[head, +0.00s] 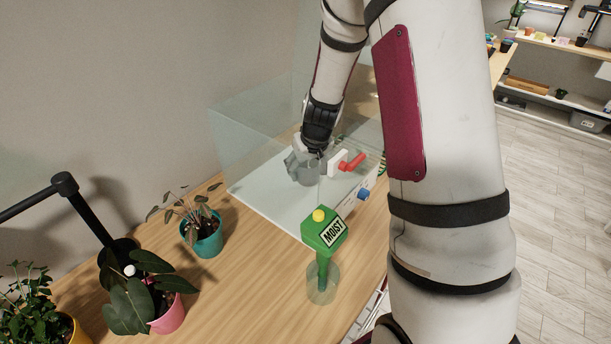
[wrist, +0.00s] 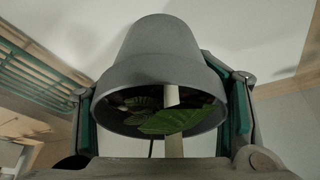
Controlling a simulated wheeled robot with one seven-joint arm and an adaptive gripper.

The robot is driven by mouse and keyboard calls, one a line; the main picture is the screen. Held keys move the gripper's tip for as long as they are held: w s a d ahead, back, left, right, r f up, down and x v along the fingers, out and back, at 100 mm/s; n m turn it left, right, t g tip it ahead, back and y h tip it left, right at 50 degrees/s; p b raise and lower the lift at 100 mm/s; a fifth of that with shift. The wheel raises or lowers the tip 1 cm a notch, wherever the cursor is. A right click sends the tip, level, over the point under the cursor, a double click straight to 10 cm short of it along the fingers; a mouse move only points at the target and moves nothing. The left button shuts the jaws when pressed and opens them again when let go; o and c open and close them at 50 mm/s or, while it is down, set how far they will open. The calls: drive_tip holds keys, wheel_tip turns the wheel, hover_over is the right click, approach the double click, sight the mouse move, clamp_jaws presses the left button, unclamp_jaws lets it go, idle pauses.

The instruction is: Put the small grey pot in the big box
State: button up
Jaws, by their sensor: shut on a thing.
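The small grey pot (head: 309,173) is held in my gripper (head: 303,160) in the head view. In the wrist view the pot (wrist: 160,50) fills the middle, between the two fingers of my gripper (wrist: 164,108). Its wide rim faces the camera, and green leaves and a pale stake show within its opening. The big box (head: 260,196) has clear walls and a white floor. The pot shows over this floor, within the outline of the walls. I cannot tell whether its base touches the floor. My forearm hides part of the box's back.
A green moisture meter (head: 323,236) stands in a clear holder in front of the box. A red handle (head: 351,162) and a blue knob (head: 363,194) are at the box's right. Plants in a teal pot (head: 205,240) and a pink pot (head: 168,317) stand left, near a black lamp (head: 90,212).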

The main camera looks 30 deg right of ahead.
drive_tip(key=shift+f, duration=1.4)
drive_tip(key=shift+f, duration=0.2)
drive_tip(key=o, duration=1.4)
drive_tip(key=shift+r, duration=0.15)
drive_tip(key=shift+s+r, duration=0.1)
drive_tip(key=shift+r, duration=0.25)
drive_tip(key=v, duration=0.7)
